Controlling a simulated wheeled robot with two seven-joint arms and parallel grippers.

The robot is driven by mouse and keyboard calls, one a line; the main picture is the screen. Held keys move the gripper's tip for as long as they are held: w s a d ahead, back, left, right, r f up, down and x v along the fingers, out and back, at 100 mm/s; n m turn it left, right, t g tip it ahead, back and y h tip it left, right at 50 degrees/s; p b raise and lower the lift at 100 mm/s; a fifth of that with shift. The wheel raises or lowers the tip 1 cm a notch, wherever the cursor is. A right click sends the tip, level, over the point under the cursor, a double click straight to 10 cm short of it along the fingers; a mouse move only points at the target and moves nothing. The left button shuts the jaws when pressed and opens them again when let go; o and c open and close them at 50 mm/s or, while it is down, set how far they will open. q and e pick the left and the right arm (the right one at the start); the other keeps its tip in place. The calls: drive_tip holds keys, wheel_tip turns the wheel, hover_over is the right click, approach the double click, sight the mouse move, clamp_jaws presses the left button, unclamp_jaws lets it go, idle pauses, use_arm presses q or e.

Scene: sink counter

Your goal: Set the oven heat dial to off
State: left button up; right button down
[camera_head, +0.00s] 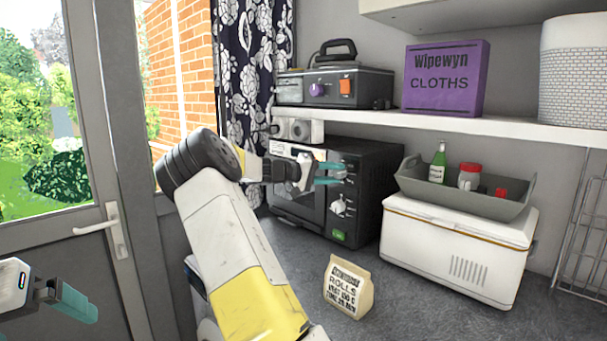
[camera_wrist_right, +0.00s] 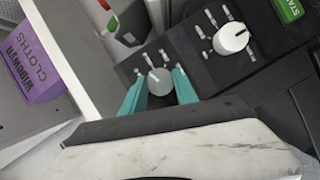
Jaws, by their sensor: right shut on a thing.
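The black oven (camera_head: 376,158) stands on the counter against the back wall, with its control panel on its right side. My right gripper (camera_head: 330,173) is shut on the upper dial of that panel. In the wrist view the teal fingers (camera_wrist_right: 160,92) sit on either side of this grey dial (camera_wrist_right: 160,81), which has small marks around it. A second, white dial (camera_head: 343,207) sits below it, free of the gripper; it also shows in the wrist view (camera_wrist_right: 231,38). Labels are too small to read. My left gripper (camera_head: 73,302) is at the lower left, away from the oven.
A green START button (camera_head: 338,236) is low on the panel. A paper rolls bag (camera_head: 348,287) stands in front of the oven. A white cooler (camera_head: 455,250) with a grey tray (camera_head: 465,198) stands to the right. A shelf (camera_head: 500,127) runs above the oven.

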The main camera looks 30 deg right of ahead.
drive_tip(key=n+h, duration=0.1)
drive_tip(key=n, duration=0.1)
drive_tip(key=n+h, duration=0.1)
drive_tip(key=n, duration=0.3)
drive_tip(key=shift+f+n+h, duration=0.25)
drive_tip(key=shift+n+h, duration=0.15)
drive_tip(key=n+t+h, duration=0.1)
drive_tip(key=n, duration=0.3)
drive_tip(key=n+t+h, duration=0.1)
drive_tip(key=n, duration=0.2)
drive_tip(key=shift+f+n, duration=0.15)
drive_tip(key=shift+n, duration=0.25)
drive_tip(key=c, duration=0.9)
unclamp_jaws()
drive_tip(key=shift+c, duration=0.2)
drive_tip(key=v, duration=0.7)
drive_tip(key=shift+a, duration=0.4)
drive_tip(key=shift+f, duration=0.1)
